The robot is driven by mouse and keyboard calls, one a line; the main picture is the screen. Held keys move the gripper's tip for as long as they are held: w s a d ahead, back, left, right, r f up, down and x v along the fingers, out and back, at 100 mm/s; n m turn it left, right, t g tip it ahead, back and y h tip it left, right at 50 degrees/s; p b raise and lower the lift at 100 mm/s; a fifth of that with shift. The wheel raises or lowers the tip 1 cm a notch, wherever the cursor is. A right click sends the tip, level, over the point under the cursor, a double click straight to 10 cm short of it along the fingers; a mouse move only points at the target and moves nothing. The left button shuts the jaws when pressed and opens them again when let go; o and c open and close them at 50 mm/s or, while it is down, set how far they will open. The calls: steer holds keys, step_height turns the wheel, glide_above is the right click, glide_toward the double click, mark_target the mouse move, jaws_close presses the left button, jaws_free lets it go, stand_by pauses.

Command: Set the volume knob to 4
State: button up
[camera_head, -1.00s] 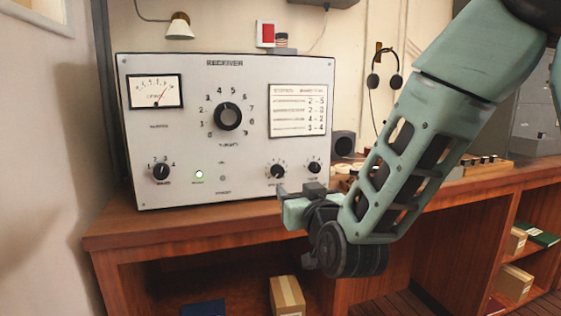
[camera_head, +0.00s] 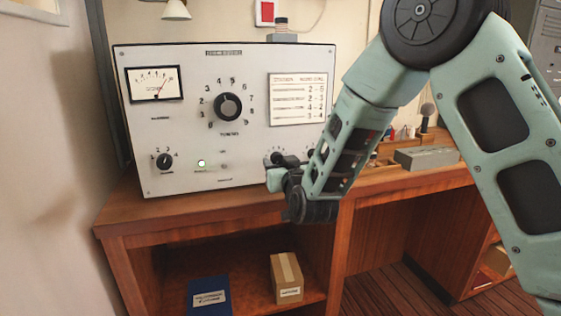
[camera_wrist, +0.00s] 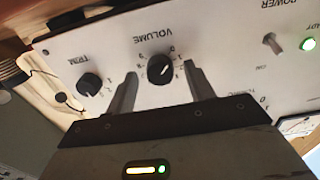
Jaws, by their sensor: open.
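The volume knob (camera_wrist: 161,68) is black and round, on the receiver's pale front panel under an upside-down VOLUME label in the wrist view. Small numerals ring it, but I cannot read its setting. My gripper (camera_wrist: 160,70) is open, with one finger on each side of the knob in the picture. I cannot tell whether the fingers touch it. In the head view my gripper (camera_head: 273,172) is at the lower right of the receiver (camera_head: 190,130), and partly hides the small knobs there.
The TRIM knob (camera_wrist: 90,83) is beside the volume knob. A power toggle (camera_wrist: 270,42) and green lamp (camera_wrist: 308,44) are on the other side. The large tuning knob (camera_head: 228,107) is higher up. The wooden desk edge (camera_head: 200,215) runs below my gripper.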

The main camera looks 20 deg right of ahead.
steer(key=shift+w, duration=0.2)
steer(key=c, duration=1)
steer(key=shift+o, duration=0.2)
